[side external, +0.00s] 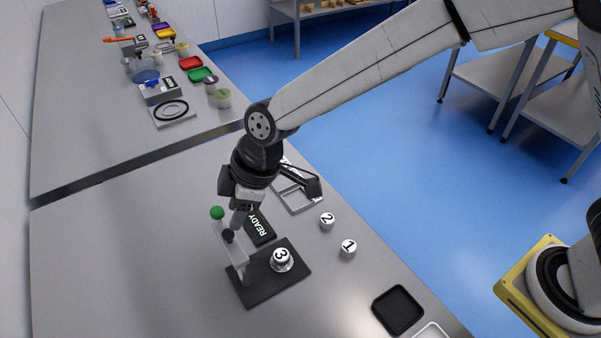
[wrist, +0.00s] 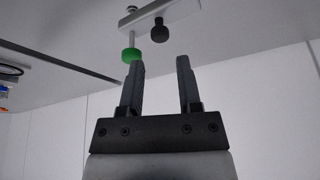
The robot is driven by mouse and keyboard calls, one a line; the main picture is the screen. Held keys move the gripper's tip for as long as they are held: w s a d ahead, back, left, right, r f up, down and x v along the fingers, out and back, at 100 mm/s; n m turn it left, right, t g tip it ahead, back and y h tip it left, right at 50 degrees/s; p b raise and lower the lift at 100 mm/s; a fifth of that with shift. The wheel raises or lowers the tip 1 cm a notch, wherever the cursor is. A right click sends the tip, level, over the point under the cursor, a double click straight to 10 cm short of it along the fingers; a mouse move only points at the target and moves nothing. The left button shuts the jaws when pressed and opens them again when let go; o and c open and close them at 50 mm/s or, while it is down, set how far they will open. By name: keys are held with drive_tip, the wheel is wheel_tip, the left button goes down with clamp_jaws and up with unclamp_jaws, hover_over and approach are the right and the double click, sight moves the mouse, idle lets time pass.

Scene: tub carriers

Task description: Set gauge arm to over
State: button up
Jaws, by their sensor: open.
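The gauge stands on a black base plate (side external: 248,289) on the near table in the side external view. It has a pale upright plate (side external: 236,252), a green knob (side external: 217,212) and a black knob (side external: 228,235). In the wrist view the green knob (wrist: 131,55) is on a thin rod, and the black knob (wrist: 160,32) is beside it, under the pale plate (wrist: 185,8). My gripper (wrist: 160,63) is open and empty, its fingertips close to both knobs. I cannot tell if the left fingertip touches the green knob. In the side view my gripper (side external: 238,222) points down beside the gauge.
A white weight marked 3 (side external: 282,258) sits on the base plate. Weights marked 2 (side external: 327,220) and 1 (side external: 348,247) stand to its right. A black READY sign (side external: 260,226) is behind the gauge. A black tray (side external: 398,310) lies front right. The table's left is clear.

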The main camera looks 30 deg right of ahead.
sight(227, 232)
drive_tip(key=shift+x, duration=2.8)
clamp_jaws()
drive_tip(key=shift+w+r, duration=0.1)
